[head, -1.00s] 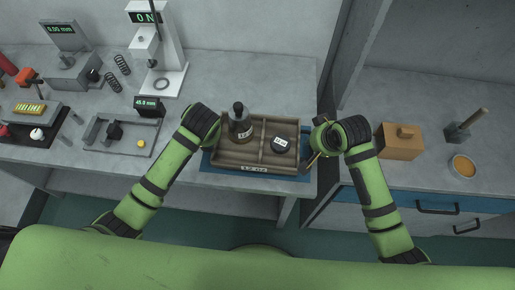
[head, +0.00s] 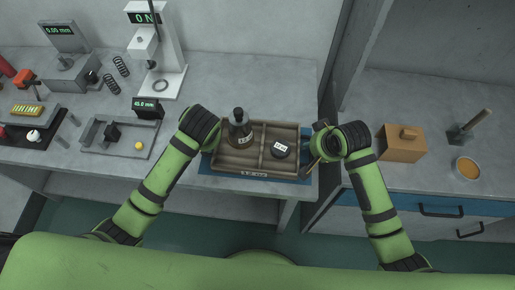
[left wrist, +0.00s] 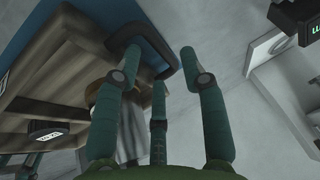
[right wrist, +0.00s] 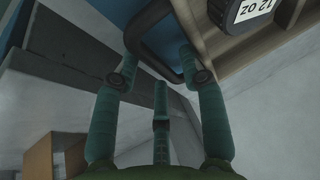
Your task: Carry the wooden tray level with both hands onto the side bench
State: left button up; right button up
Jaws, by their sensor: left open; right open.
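The wooden tray (head: 262,124) sits on a blue mat (head: 215,180) at the front edge of the left bench. It holds a dark bottle (head: 239,130) in its left part and a black round weight (head: 280,149) in its right part. My left gripper (left wrist: 162,52) is open at the tray's left end, with the dark handle (left wrist: 152,42) by its fingertips. My right gripper (right wrist: 158,52) is open at the right end, close to the other dark handle (right wrist: 140,40). In the head view the left fingers are hidden. Contact with the handles is unclear.
The side bench (head: 400,100) on the right, across a gap, carries a wooden box (head: 400,145), a block with a wooden-handled tool (head: 470,127) and a small orange-filled bowl (head: 467,168). A grey fixture tray (head: 105,140) and a test stand (head: 160,50) stand left of the tray.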

pick_arm(q)
jog(key=v, duration=0.9)
pick_arm(e)
jog(key=shift+r, duration=0.1)
pick_arm(q)
jog(key=shift+r, duration=0.1)
pick_arm(e)
jog(key=v, duration=1.2)
pick_arm(q)
jog(key=shift+s, duration=0.1)
